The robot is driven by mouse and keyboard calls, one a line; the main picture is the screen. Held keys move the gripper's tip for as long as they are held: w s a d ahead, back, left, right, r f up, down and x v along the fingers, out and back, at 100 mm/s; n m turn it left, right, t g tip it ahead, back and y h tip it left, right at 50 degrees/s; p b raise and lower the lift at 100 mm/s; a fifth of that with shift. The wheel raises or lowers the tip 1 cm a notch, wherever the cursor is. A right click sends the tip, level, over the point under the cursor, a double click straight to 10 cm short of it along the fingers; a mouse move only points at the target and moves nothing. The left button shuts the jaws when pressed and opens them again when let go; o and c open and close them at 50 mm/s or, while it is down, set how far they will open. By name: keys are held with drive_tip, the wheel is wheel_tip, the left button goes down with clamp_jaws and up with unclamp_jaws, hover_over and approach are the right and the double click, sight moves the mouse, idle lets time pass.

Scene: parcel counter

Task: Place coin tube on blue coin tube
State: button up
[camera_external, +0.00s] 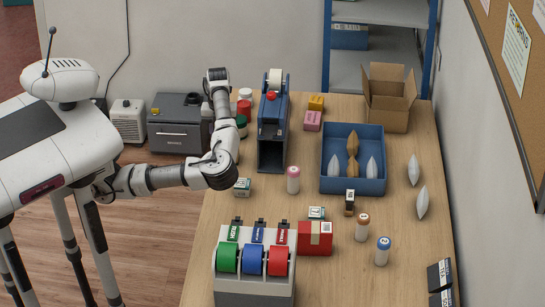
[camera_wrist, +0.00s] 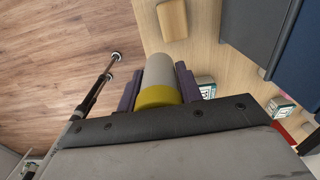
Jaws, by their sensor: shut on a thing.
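The coin tube in my gripper (camera_wrist: 157,84) is pale grey with a yellow band (camera_wrist: 160,97). It lies between the two dark purple fingers in the wrist view, its far end pointing away from the palm. My fingers and this tube are hidden behind my arm in the external view. The blue coin tube (camera_external: 383,250) is white with a blue end. It stands upright and free near the right front of the counter, well to the right of my arm.
An orange-brown-topped tube (camera_external: 362,227) stands close to the blue one, and a pink tube (camera_external: 293,180) stands farther left. A red box (camera_external: 315,238), a tape-roll stand (camera_external: 255,290), a blue tray (camera_external: 353,187) and a tape dispenser (camera_external: 271,150) occupy the counter.

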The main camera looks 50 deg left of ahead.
drive_tip(key=a+f+n, duration=0.5)
drive_tip(key=a+n, duration=0.3)
drive_tip(key=a, duration=0.2)
drive_tip(key=a+f+n, duration=0.4)
drive_tip(key=a+n, duration=0.5)
drive_tip(key=a, duration=0.1)
drive_tip(key=s+a+f+n, duration=0.5)
drive_tip(key=a+n, duration=0.4)
drive_tip(key=s+a+f+n, duration=0.5)
drive_tip(key=a+f+n, duration=0.1)
drive_tip(key=a+n, duration=0.2)
wheel_tip(320, 180, up, 41)
drive_tip(key=w+d+m, duration=0.4)
drive_tip(key=w+d, duration=0.8)
drive_tip(key=w, duration=0.2)
drive_tip(key=m+p, duration=0.4)
drive_tip(key=m, duration=1.1)
hover_over(311, 197)
drive_tip(key=s+d, duration=0.3)
wheel_tip(311, 197, down, 31)
drive_tip(key=p, duration=0.4)
drive_tip(key=shift+d+f+p, duration=0.1)
drive_tip(key=shift+d+p, duration=0.05)
drive_tip(key=shift+p, duration=0.2)
drive_tip(key=o, duration=0.8)
